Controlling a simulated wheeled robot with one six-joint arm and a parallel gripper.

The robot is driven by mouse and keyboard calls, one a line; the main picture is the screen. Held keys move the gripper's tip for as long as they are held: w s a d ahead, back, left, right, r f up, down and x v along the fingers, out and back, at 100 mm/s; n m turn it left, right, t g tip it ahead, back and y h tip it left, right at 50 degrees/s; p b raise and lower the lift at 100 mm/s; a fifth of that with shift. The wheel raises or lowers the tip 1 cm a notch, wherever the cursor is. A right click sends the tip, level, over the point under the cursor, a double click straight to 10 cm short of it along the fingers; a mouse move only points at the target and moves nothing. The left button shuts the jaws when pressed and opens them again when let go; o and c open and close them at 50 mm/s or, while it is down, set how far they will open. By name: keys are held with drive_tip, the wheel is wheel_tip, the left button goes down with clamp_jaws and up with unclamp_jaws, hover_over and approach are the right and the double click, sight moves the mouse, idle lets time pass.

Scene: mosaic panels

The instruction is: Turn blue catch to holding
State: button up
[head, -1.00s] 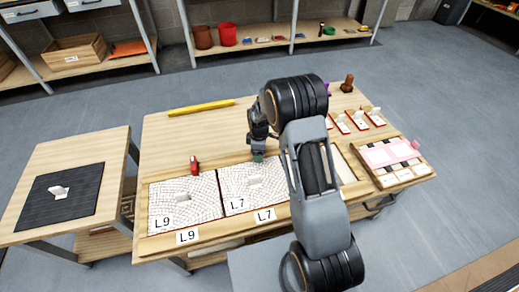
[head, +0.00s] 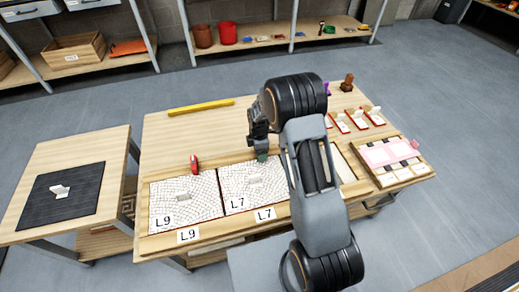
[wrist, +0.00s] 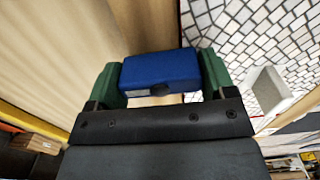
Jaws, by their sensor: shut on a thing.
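The blue catch (wrist: 160,70) sits between the green fingertips of my gripper (wrist: 162,82) in the wrist view, with a finger against each end. My gripper is shut on it. In the head view my gripper (head: 261,156) is low at the back edge of the L7 panel (head: 250,193), and the blue catch is hidden there. A red catch (head: 194,163) stands at the back edge of the L9 panel (head: 180,212). The L7 panel's white tiles also show right of the catch in the wrist view (wrist: 245,30).
A yellow bar (head: 201,107) lies at the back of the table. Several small red-edged holders (head: 359,119) and a tray with a pink sheet (head: 383,154) are at the right. A side table with a dark mat (head: 85,203) stands left.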

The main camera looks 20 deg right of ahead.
drive_tip(key=o, duration=0.9)
wheel_tip(320, 180, up, 14)
drive_tip(key=p, duration=0.2)
drive_tip(key=shift+f+p, duration=0.1)
drive_tip(key=shift+p, duration=0.25)
